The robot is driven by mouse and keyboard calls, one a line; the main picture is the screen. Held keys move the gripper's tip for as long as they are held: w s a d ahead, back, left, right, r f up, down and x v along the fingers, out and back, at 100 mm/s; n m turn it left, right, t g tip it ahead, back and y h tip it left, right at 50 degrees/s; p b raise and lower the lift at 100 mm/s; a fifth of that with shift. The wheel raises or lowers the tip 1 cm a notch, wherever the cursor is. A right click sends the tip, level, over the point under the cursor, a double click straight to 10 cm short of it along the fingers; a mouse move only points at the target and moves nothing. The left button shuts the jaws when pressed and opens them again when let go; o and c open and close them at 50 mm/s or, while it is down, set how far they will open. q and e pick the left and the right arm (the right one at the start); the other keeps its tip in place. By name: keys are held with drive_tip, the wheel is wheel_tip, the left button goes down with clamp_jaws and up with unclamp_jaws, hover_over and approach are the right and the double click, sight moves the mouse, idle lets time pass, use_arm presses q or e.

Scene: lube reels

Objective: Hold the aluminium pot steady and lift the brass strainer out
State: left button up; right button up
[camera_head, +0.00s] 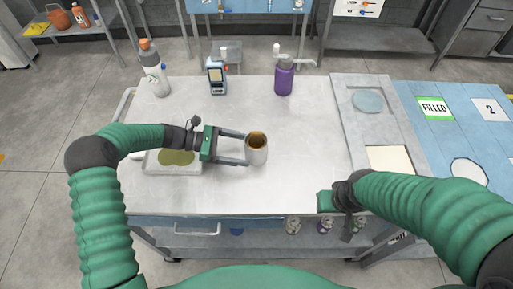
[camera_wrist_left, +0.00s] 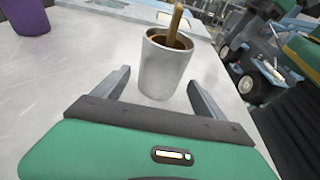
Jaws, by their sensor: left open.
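The aluminium pot (camera_head: 257,152) stands upright on the metal tabletop, a little right of the middle. In the left wrist view the pot (camera_wrist_left: 164,75) shows its silvery wall and dark inside. The brass strainer (camera_wrist_left: 175,24) stands in the pot with its handle sticking up past the rim; in the head view only a brassy patch shows inside the mouth. My left gripper (camera_head: 246,149) is open, its two fingers pointing at the pot from the left, with the pot at their tips. My right gripper (camera_head: 328,200) is over the table's front right edge, apart from the pot; its fingers are unclear.
A white and grey bottle (camera_head: 155,72), a blue device (camera_head: 217,75) and a purple bottle (camera_head: 284,77) stand along the back. A shallow tray (camera_head: 160,165) lies under my left wrist. A grey panel (camera_head: 350,130) borders the right. The tabletop between pot and back bottles is clear.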

sight(253, 151)
use_arm(q)
drive_tip(key=x, duration=0.3)
drive_tip(key=shift+a+f, duration=0.1)
drive_tip(key=shift+d+f, duration=0.15)
drive_tip(key=shift+d, duration=0.35)
drive_tip(key=c, duration=0.9)
